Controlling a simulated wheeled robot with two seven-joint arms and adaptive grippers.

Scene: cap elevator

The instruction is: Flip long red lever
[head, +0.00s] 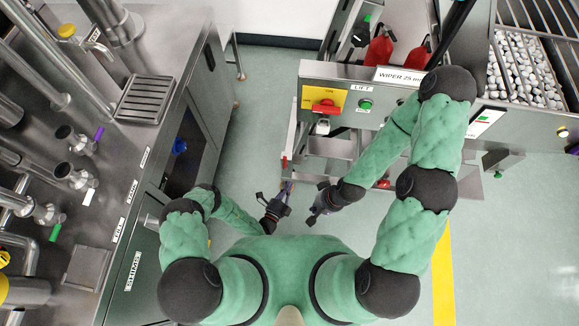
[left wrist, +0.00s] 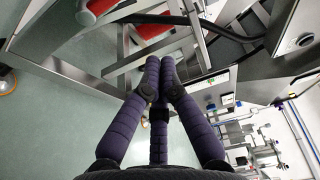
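A thin upright bar with a red part (head: 284,163) shows at the left edge of the metal machine in the head view; it looks like the long red lever, but it is small here. My left gripper (head: 287,186) is just below that red part in the head view. In the left wrist view its purple fingers (left wrist: 160,62) come together at the tips, with nothing clearly seen between them. Red pieces (left wrist: 152,27) show beyond the fingertips, and I cannot tell if they touch. My right gripper (head: 311,220) is empty-looking, low and right of the left one; its finger opening is unclear.
The machine's front has a red rotary switch on a yellow plate (head: 324,106) and a green button (head: 365,104) under a LIFT label. Red fire extinguishers (head: 380,48) stand behind. A steel counter (head: 150,128) borders the left. Green floor lies open between.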

